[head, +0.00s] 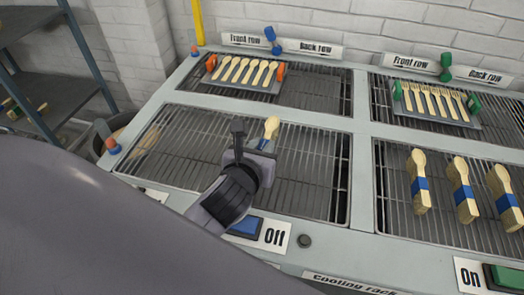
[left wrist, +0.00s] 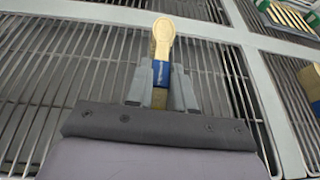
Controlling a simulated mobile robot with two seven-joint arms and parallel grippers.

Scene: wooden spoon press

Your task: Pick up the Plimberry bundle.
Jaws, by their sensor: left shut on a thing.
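A bundle of pale wooden spoons with a blue band (head: 271,127) is in my left gripper (head: 254,155), over the front rack on the left. In the left wrist view the spoon heads (left wrist: 163,38) point away from me, and the fingers of the left gripper (left wrist: 160,90) are shut around the bundle at its blue band. The lower part of the bundle is hidden by the gripper. I cannot read a Plimberry name on it. My right gripper is not in view.
Behind are a spoon tray with orange ends (head: 240,83) and a fork tray with green ends (head: 437,118).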

